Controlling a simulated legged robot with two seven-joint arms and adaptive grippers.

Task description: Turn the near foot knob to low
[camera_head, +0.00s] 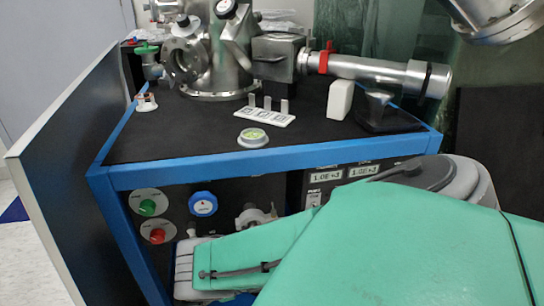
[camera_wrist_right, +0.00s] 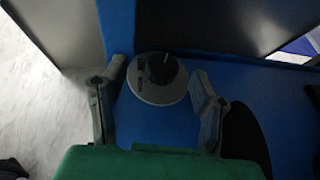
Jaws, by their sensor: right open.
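The foot knob (camera_wrist_right: 160,85) shows in the right wrist view as a round pale grey dial with a dark raised grip, set on a blue surface. Dark markings show on its left part, too small to read, so I cannot tell its setting. My right gripper (camera_wrist_right: 158,68) is open, one finger on each side of the dial, with visible gaps to it. In the head view my green-sleeved right arm crosses the lower right, reaching low in front of the cart; its fingertips and the foot knob are hidden there. My left gripper is not in view.
The blue-framed cart (camera_head: 270,165) carries a steel vacuum chamber (camera_head: 215,60). Its front panel has a green button (camera_head: 147,207), a red button (camera_head: 157,236) and a blue knob (camera_head: 203,204). A side panel (camera_head: 75,160) stands at left. Pale floor (camera_wrist_right: 40,110) lies left in the wrist view.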

